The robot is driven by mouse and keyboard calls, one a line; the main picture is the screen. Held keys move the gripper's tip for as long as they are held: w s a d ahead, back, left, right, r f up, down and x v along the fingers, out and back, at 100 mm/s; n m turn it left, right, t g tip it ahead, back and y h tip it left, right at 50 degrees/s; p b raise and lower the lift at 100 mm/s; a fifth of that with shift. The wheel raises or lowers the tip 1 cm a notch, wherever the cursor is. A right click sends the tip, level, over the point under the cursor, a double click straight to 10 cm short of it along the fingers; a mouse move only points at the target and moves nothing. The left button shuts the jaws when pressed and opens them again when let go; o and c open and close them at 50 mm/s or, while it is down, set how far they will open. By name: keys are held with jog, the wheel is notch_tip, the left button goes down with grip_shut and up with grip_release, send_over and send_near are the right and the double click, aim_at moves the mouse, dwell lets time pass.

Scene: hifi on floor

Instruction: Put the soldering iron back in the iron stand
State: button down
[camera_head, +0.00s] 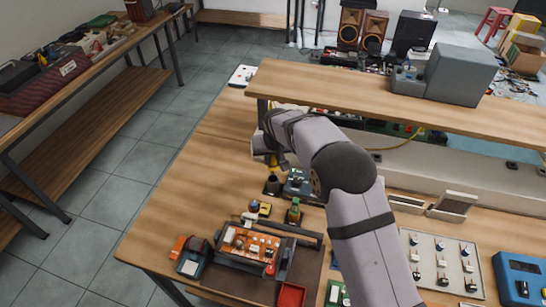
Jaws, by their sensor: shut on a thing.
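My gripper (272,158) hangs at the end of my arm, above the back left part of the workbench, pointing down. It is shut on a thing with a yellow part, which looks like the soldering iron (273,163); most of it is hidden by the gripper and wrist. Just below is a small dark upright holder on a base, which looks like the iron stand (272,186). I cannot tell whether the iron's tip is above the stand or inside it.
A blue-grey unit (297,186) stands right beside the stand. A board holder with an orange circuit board (250,242), a red tray (291,295) and small parts lie in front. A raised shelf (300,84) runs behind. The bench is clear left of the stand.

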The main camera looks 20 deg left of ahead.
aim_at(273, 167)
jog(key=shift+f+b, duration=1.75)
jog(key=shift+f, duration=1)
jog(key=c, duration=0.9)
grip_release()
jog(key=shift+r, duration=0.1)
jog(key=shift+r+p, duration=2.15)
jog(key=shift+r, duration=1.3)
jog(key=shift+d, duration=0.1)
